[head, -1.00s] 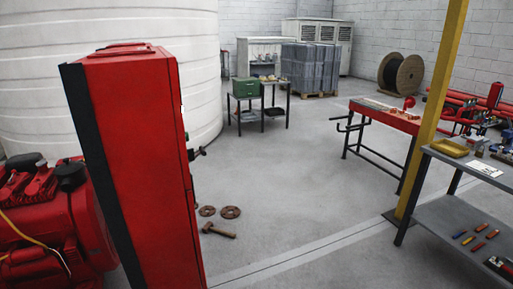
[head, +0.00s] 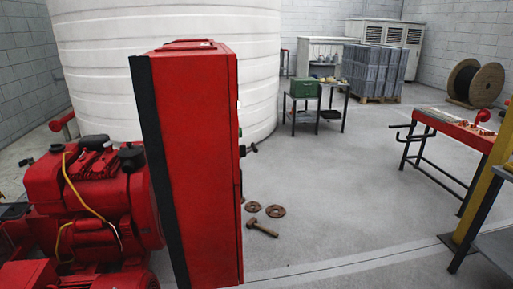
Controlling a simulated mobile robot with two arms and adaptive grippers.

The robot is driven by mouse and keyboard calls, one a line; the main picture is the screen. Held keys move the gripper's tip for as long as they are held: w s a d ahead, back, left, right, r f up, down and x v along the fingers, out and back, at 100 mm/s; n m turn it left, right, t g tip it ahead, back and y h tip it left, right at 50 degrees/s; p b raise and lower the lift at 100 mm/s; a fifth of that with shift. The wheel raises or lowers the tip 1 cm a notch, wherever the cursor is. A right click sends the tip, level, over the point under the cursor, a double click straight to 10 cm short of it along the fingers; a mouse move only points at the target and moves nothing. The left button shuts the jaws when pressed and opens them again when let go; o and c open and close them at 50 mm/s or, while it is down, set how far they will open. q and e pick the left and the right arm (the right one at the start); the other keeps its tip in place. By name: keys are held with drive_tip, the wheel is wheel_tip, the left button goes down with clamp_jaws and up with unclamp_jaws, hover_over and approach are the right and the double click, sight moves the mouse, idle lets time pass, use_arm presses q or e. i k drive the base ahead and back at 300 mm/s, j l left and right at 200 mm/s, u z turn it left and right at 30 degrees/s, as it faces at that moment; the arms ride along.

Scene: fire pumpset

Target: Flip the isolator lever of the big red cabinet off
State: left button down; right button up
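The big red cabinet (head: 201,165) stands upright left of centre in the head view, with a black strip along its left edge. I see it from the side, and its front face is turned away to the right. A small dark part (head: 249,149) sticks out from its right edge; I cannot tell whether it is the isolator lever. Neither of my grippers shows in the head view.
A red engine (head: 95,195) stands left of the cabinet. A hammer (head: 262,229) and rusty flanges (head: 275,211) lie on the floor to its right. A red workbench (head: 455,127) and yellow post (head: 487,190) stand at right. The middle floor is clear.

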sight(254, 149)
drive_tip(key=i+l+u, duration=0.15)
drive_tip(key=i+l, duration=0.45)
drive_tip(key=i+l+u, duration=0.1)
drive_tip(key=i+l, duration=0.5)
drive_tip(key=i+l+u, duration=0.15)
drive_tip(key=i+l, duration=0.35)
drive_tip(key=l, duration=0.3)
